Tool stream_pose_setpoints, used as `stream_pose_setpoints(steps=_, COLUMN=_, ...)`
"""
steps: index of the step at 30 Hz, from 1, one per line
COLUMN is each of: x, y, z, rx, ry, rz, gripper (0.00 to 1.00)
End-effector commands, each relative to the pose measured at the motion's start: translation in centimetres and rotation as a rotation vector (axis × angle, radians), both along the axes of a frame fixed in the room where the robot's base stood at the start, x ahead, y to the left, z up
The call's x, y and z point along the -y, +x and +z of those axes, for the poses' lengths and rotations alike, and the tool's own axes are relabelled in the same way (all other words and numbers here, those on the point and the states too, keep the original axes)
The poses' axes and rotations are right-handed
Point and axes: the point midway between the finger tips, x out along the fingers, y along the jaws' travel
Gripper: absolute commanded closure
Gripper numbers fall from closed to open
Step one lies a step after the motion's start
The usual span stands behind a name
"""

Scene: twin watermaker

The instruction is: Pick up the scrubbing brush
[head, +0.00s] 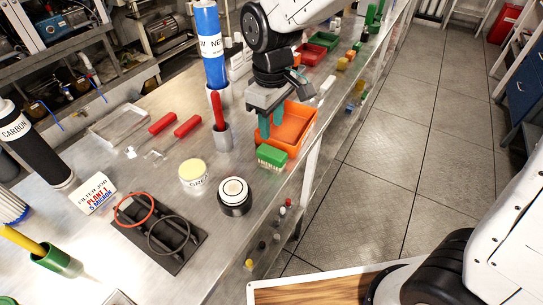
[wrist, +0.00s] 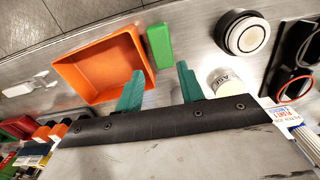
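The scrubbing brush (head: 272,157), a green block with pale bristles below, lies on the steel bench near its front edge, close beside the orange bin (head: 303,122). In the wrist view the brush (wrist: 159,46) shows as a green block right of the orange bin (wrist: 90,72). My gripper (head: 271,122) has green fingers pointing down, above the bench behind the brush and beside the bin. In the wrist view my gripper (wrist: 159,82) is open with nothing between its fingers, and the brush lies beyond the fingertips, apart from them.
A white-topped round puck (head: 234,192) and a grease tin (head: 194,174) stand left of the brush. A red-handled tool in a metal cup (head: 221,137) stands behind. Red and green trays (head: 322,40) lie farther back. The bench's front edge is close to the brush.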

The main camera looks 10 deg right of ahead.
Motion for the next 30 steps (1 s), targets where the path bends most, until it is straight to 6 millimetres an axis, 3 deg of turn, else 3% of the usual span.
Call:
stream_pose_setpoints(steps=18, x=0.0, y=-0.4, z=-7.6, rx=-0.005, ry=-0.003, rz=0.016, gripper=0.62)
stream_pose_setpoints(steps=28, x=0.0, y=-0.4, z=-8.2, rx=-0.002, ry=-0.001, rz=0.016, gripper=0.62)
stream_pose_setpoints(steps=30, x=0.0, y=-0.4, z=-8.2, rx=-0.002, ry=-0.001, rz=0.016, gripper=0.81)
